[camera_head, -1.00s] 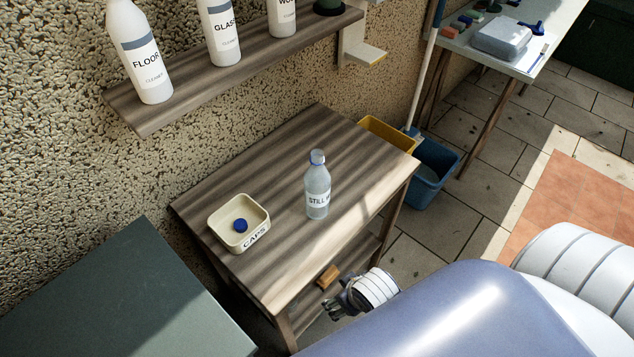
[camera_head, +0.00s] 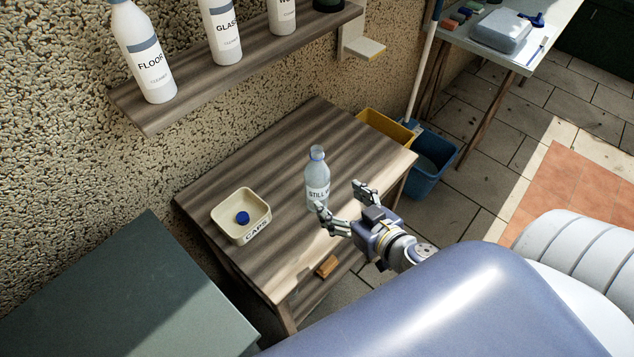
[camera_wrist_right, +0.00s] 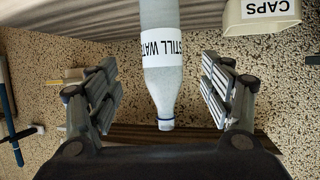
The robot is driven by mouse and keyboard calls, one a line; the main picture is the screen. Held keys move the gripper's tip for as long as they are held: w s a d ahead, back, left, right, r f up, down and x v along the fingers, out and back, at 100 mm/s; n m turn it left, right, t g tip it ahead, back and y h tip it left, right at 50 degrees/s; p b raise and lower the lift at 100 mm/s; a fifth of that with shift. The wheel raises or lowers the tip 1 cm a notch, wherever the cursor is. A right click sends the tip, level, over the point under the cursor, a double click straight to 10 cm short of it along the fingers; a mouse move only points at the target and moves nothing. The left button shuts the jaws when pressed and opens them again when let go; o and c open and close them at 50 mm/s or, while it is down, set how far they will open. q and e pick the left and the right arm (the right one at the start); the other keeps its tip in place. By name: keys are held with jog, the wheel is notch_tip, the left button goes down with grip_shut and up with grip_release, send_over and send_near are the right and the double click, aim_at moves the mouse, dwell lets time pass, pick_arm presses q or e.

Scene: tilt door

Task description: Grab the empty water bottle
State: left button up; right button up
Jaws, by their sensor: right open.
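A clear bottle (camera_head: 317,178) with a blue neck ring and a "STILL WATER" label stands upright on the wooden table. My right gripper (camera_head: 343,205) is open beside the bottle, on its near right side in the head view. In the right wrist view the bottle (camera_wrist_right: 160,65) shows between the two spread fingers of the right gripper (camera_wrist_right: 160,95), with visible space on both sides. The wrist view looks upside down. I see no contact between fingers and bottle. My left gripper is not in view.
A cream box labelled CAPS (camera_head: 262,222) holds a blue cap (camera_head: 242,218) left of the bottle. A wall shelf (camera_head: 190,98) with cleaner bottles (camera_head: 150,60) hangs above. A blue bucket (camera_head: 428,175) stands behind the table's right end. A dark green surface (camera_head: 140,290) lies at lower left.

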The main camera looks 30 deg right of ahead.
aim_at(324, 189)
jog(key=p+x, duration=0.1)
jog(key=x, duration=0.4)
jog(key=shift+w, duration=0.15)
jog(key=shift+p+x, duration=0.95)
jog(key=shift+x, duration=1.25)
jog(key=shift+w+a+f, duration=0.25)
jog(key=shift+w, duration=0.15)
jog(key=shift+c, duration=0.5)
jog(key=c, duration=1.1)
